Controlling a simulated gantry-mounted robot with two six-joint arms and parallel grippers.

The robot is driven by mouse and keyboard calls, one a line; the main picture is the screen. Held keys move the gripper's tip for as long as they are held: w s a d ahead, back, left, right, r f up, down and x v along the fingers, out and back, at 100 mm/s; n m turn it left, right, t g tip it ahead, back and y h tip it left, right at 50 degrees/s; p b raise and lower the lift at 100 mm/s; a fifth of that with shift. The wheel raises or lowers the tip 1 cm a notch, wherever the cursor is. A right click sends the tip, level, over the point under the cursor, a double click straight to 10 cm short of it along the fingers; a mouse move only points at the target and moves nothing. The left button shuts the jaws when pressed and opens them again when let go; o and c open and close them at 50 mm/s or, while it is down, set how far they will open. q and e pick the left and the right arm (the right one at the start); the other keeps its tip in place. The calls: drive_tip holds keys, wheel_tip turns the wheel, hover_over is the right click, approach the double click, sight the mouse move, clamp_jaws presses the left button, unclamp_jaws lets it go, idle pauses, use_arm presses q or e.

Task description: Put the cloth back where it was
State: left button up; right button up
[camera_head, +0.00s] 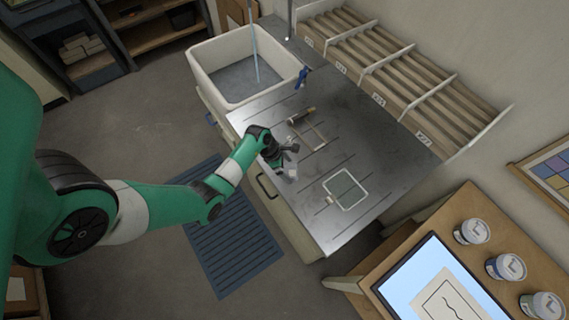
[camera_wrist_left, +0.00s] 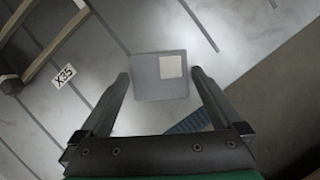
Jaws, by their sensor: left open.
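In the left wrist view a flat grey square (camera_wrist_left: 146,85) lies on the metal worktop, with a smaller pale square (camera_wrist_left: 171,67) at its upper right. I cannot tell for sure which of these is the cloth. My left gripper (camera_head: 288,160) is over the worktop's front edge, beside a small pale patch (camera_head: 291,173). In the left wrist view the fingers (camera_wrist_left: 160,80) are open, with the grey square between and beyond their tips. Nothing is seen held. My right gripper is not in view.
A framed glass pane (camera_head: 346,190) lies to the right on the worktop (camera_head: 385,150). A wooden frame and a brush-like tool (camera_head: 302,116) lie behind my gripper. A white sink (camera_head: 245,65) is at the left, and paint cans (camera_head: 505,266) stand at the lower right.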

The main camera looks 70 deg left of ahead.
use_arm(q)
drive_tip(key=p+v, duration=0.3)
drive_tip(key=v, duration=0.8)
drive_tip(key=shift+r, duration=0.1)
